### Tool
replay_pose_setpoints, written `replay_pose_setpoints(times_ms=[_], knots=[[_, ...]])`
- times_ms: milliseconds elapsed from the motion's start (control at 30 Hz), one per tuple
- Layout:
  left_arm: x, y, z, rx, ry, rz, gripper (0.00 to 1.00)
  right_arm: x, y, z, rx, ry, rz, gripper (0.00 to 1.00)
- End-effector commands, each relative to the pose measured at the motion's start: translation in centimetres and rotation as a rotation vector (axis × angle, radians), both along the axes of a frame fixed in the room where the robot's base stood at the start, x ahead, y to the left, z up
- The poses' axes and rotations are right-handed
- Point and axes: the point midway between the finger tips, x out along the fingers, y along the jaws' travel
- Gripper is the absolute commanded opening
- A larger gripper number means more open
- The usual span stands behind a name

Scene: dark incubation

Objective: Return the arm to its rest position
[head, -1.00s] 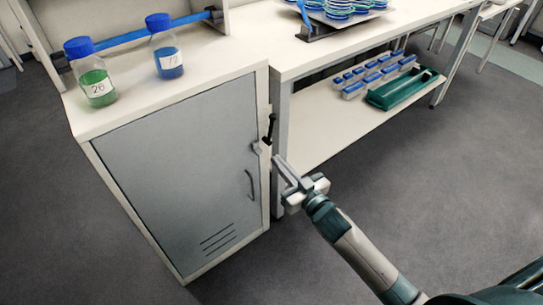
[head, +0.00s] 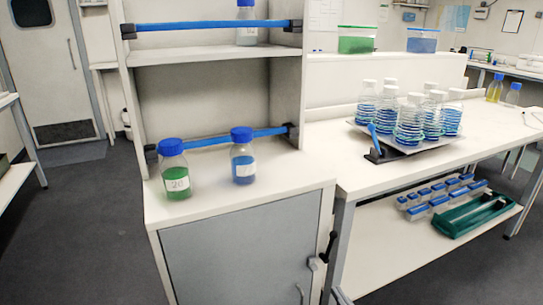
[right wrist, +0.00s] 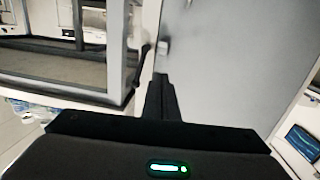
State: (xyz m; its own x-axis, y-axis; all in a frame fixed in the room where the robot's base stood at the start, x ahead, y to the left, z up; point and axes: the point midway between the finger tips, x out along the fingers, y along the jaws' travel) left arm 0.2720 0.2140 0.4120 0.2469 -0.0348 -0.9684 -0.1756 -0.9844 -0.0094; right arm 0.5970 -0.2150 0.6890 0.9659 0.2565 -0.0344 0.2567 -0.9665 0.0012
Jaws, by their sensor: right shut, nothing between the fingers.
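A dark latch lever (head: 329,246) sits at the door's right edge. The wrist view shows the grey door surface (right wrist: 235,60) ahead of the fingers. My left gripper is not in view.
A green bottle (head: 177,180) and a blue bottle (head: 243,165) stand on the cabinet top. A bench (head: 375,180) to the right holds a tray of flasks (head: 398,146). A green rack (head: 475,216) lies on its lower shelf. Open floor (head: 90,225) lies left.

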Motion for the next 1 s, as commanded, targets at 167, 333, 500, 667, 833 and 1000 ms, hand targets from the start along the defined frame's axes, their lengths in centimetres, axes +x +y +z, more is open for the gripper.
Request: replay_pose_setpoints(times_ms=[167,333,500,667,833,1000], knots=[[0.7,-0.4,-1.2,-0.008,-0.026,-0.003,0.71,-1.4,-0.6,-5.6,-0.03,0.132,-0.041,0.0],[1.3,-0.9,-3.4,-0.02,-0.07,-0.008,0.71,-5.2,-1.2,-14.2,-0.082,0.333,-0.084,0.0],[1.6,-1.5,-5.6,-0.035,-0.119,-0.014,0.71,-11.7,-0.9,-22.9,-0.135,0.555,-0.102,0.0],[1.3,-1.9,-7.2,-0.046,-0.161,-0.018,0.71,-19.2,0.0,-29.6,-0.18,0.753,-0.094,0.0],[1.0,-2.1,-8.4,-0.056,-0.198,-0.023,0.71,-26.7,1.3,-34.3,-0.211,0.921,-0.071,0.0],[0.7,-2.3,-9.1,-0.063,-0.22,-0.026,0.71,-31.0,2.2,-36.4,-0.227,1.007,-0.052,0.0]])
